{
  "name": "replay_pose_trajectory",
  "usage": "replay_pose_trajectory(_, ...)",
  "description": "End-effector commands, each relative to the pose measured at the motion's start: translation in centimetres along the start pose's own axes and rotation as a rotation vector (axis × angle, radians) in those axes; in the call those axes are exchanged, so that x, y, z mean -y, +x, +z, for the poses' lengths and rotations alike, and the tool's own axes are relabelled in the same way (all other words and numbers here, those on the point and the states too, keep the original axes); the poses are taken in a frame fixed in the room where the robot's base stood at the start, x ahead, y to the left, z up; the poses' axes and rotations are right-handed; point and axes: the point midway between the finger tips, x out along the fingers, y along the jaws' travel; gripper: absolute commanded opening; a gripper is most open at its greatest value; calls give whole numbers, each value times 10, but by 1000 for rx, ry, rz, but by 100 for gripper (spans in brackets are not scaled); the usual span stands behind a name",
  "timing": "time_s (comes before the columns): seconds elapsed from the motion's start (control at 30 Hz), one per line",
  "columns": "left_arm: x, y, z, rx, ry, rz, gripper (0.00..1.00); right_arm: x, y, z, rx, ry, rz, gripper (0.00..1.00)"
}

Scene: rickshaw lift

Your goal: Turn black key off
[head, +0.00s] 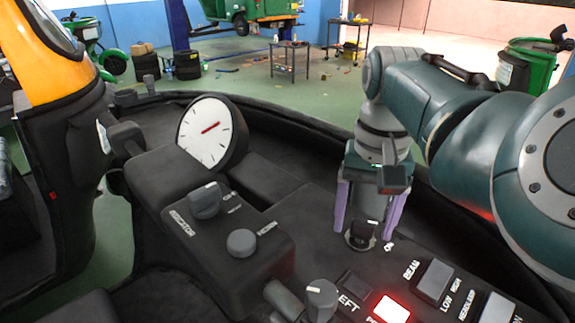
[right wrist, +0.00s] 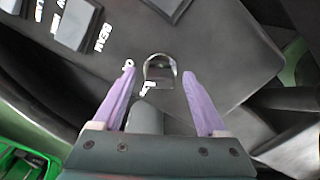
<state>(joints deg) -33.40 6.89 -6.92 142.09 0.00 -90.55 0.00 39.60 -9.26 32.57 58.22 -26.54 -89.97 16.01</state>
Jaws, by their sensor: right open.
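The black key (head: 361,237) sits in a round mount on the dark dashboard panel. It also shows in the right wrist view (right wrist: 159,73), inside a shiny ring. A small white label lies beside it on the panel. My right gripper (head: 366,228) is over the key, pointing down, with its two purple fingers apart. In the right wrist view the fingertips (right wrist: 158,76) stand on either side of the key, with gaps visible between fingers and key. Nothing is held. Whether the fingertips touch the panel, I cannot tell. My left gripper is in no view.
Near the key are a lit red button (head: 389,309), a grey knob (head: 321,299) and a beam switch (head: 434,282). An indicator knob (head: 205,201), a horn button (head: 241,243) and a dial gauge (head: 207,133) stand to the left. The panel behind the key is bare.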

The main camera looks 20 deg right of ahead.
Motion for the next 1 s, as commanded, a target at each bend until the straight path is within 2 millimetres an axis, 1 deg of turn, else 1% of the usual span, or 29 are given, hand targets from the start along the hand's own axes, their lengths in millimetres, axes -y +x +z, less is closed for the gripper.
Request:
replay_pose_trajectory(0.17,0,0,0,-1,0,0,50,0,0,0,0,0,0,75)
replay_pose_trajectory(0.8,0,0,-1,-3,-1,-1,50,0,0,0,0,0,0,3)
replay_pose_trajectory(0.83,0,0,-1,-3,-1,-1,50,0,0,0,0,0,0,0)
replay_pose_trajectory(1.0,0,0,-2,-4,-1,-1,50,0,-1,0,0,-1,0,0)
